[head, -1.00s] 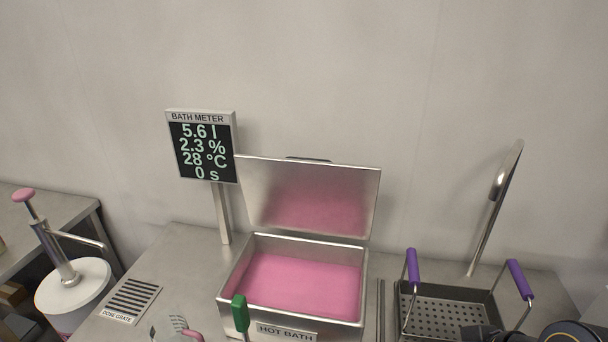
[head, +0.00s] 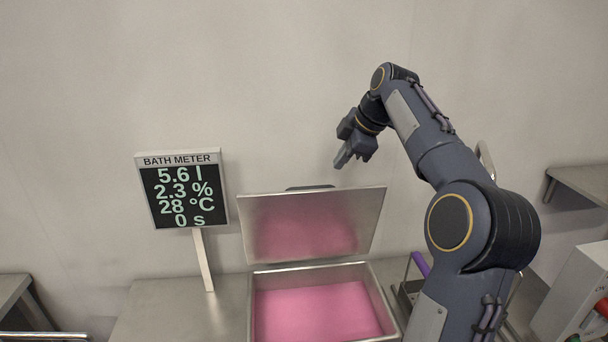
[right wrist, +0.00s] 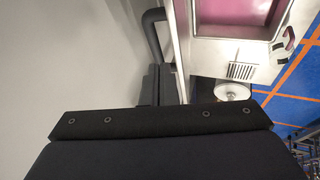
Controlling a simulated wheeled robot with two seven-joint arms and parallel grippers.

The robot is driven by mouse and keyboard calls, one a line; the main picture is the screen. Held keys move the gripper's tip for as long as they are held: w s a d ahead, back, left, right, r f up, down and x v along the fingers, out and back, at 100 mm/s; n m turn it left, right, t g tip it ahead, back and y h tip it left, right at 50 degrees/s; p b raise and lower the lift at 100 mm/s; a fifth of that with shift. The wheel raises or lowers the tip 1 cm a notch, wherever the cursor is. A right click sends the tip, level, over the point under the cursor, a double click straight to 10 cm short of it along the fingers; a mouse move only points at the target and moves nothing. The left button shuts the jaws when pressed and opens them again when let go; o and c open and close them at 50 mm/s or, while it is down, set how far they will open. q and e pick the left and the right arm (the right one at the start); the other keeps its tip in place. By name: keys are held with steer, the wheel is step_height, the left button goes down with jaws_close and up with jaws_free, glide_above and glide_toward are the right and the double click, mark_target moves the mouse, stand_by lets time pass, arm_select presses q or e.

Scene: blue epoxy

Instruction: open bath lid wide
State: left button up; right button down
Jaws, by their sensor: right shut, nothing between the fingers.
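The hot bath is a steel box (head: 384,287) with pink liquid (head: 318,312) in it, at the bottom middle of the head view. Its steel lid (head: 362,215) stands raised at the back edge, and its inner face reflects the pink. A dark handle (head: 310,187) shows at the lid's top edge. My right gripper (head: 342,160) is shut and empty, above and to the right of the handle, near the wall. In the right wrist view its fingers (right wrist: 155,85) show below a black bent handle (right wrist: 152,32); contact cannot be told. My left gripper is out of view.
The bath meter (head: 180,190) stands on a post left of the bath. A basket with a purple handle (head: 420,264) is partly hidden behind my right arm. A white box (head: 575,300) stands at the right. The wall is close behind the lid.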

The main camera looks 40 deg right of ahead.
steer(key=p+x, duration=0.1)
steer(key=x, duration=0.8)
steer(key=shift+w+f, duration=0.15)
steer(key=shift+f, duration=0.1)
steer(key=w+d, duration=0.5)
steer(key=w, duration=0.4)
steer(key=shift+f, duration=0.35)
steer(key=shift+s, duration=0.1)
steer(key=v, duration=0.7)
steer(key=shift+s+r, duration=0.25)
steer(key=shift+r, duration=0.1)
